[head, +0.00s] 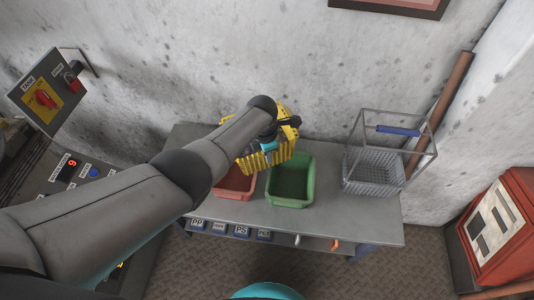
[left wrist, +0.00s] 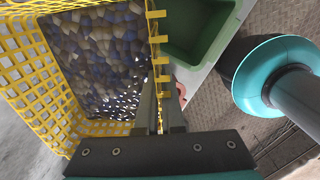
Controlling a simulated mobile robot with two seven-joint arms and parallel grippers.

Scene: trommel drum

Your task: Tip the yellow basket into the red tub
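The yellow basket (head: 283,151) is a slatted crate at the back of the table, partly hidden behind my left arm. In the left wrist view the yellow basket (left wrist: 38,75) holds many small blue, grey and brown flakes. My left gripper (left wrist: 160,100) has its fingers on either side of the basket's near wall and appears closed on it. The red tub (head: 236,183) stands in front of and left of the basket in the picture, partly covered by my arm. Only a sliver of red shows beside the fingers in the wrist view. My right gripper is out of view.
A green tub (head: 291,181) stands right of the red tub, and it looks empty. A grey wire basket (head: 373,172) with a blue handle stands farther right. A control panel (head: 45,97) is at left; a red cabinet (head: 500,228) is at right. The table's right front is clear.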

